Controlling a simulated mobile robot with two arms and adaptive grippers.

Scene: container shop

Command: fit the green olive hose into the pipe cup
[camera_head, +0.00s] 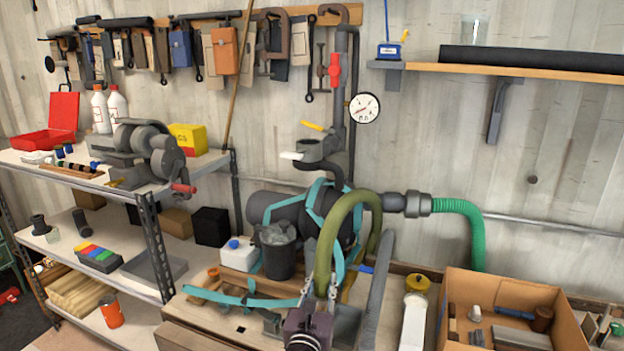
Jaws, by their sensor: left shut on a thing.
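The olive green hose (328,240) arches up over the bench in front of the pump. Its near end runs down into my left gripper (320,291), which is shut on it low at the front of the bench. The hose's other side bends down at the right, and its far end is hidden. A grey cup-like fitting (318,150) sits on the vertical pipe above the pump, apart from the hose; I cannot tell for certain that it is the pipe cup. My right gripper is not in view.
A dark bucket (278,262) and a white canister (238,255) stand left of the hose. Teal straps (232,300) lie across the bench. A cardboard box (470,285) of parts stands at the right. A bright green hose (470,225) hangs from a grey coupling (418,204).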

